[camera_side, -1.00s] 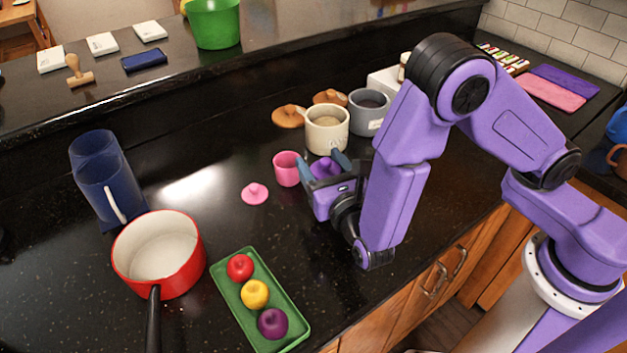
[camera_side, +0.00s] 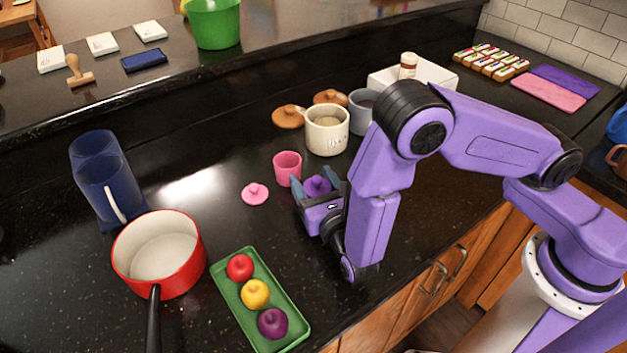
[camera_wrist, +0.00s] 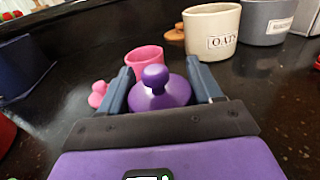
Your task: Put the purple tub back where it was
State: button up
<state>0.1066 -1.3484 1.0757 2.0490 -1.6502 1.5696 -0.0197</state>
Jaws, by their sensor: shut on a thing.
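My gripper (camera_side: 314,182) is low over the dark counter, with its fingers on either side of the purple tub (camera_side: 318,186). In the wrist view the tub's purple domed top with a round knob (camera_wrist: 160,94) sits between the two fingers. The tub's lower part is hidden by my gripper, so I cannot tell whether it touches the counter. An open pink tub (camera_side: 288,167) stands just behind my gripper, to its left in the picture. A pink lid (camera_side: 255,194) lies on the counter left of that tub.
A cream OATS canister (camera_side: 327,135) and a grey canister (camera_side: 361,112) stand behind, near brown lids (camera_side: 288,116). A green tray (camera_side: 290,311) with red, yellow and purple fruit-like pieces lies at front left. A red pot (camera_side: 159,252) and blue jug (camera_side: 103,178) stand further left.

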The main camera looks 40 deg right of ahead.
jog(key=o, duration=1.1)
jog(key=shift+c, duration=0.2)
